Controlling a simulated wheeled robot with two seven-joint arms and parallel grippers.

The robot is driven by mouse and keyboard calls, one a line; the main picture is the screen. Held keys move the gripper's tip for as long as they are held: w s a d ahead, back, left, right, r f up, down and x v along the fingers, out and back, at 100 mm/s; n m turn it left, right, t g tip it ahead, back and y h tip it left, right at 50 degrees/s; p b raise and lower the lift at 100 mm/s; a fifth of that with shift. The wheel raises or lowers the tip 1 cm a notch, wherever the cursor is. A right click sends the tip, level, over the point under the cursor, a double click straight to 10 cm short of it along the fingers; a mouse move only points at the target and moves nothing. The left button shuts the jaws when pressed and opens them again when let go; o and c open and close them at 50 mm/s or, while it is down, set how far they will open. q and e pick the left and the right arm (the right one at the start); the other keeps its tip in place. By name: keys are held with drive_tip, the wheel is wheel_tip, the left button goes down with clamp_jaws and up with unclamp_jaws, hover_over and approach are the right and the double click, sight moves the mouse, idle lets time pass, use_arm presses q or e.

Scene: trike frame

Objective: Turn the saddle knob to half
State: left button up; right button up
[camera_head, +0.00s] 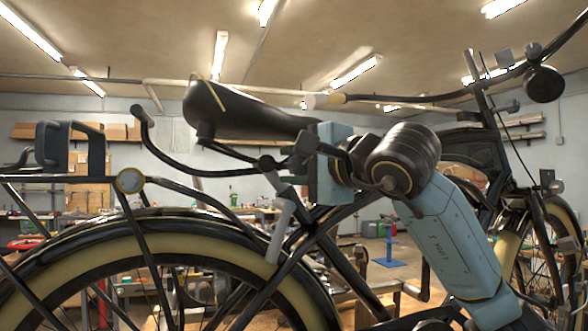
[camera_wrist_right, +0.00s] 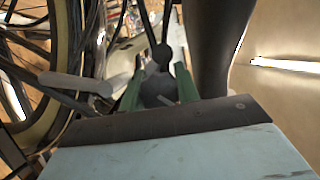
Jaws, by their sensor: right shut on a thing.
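The black saddle (camera_head: 245,110) sits at the upper middle of the head view, and its dark side fills the right of the wrist view (camera_wrist_right: 212,50). My right gripper (camera_head: 304,150) is just below the saddle's nose, its arm coming from the lower right. In the wrist view its two green fingers (camera_wrist_right: 158,82) are shut on a dark grey knob (camera_wrist_right: 155,88), which also shows in the head view (camera_head: 306,143). The knob's turn angle cannot be read. My left gripper is not in view.
A pale grey lever (camera_head: 281,222) hangs below the dark clamp, close to my gripper; it also shows in the wrist view (camera_wrist_right: 75,84). The rear wheel (camera_head: 170,255) and black frame tubes lie below. A curved black handle bar (camera_head: 165,155) is left of the seat post.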

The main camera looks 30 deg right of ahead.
drive_tip(key=o, duration=1)
drive_tip(key=shift+c, duration=0.2)
drive_tip(key=s+d+b, duration=0.2)
drive_tip(key=s, duration=1.1)
drive_tip(key=shift+s, duration=0.2)
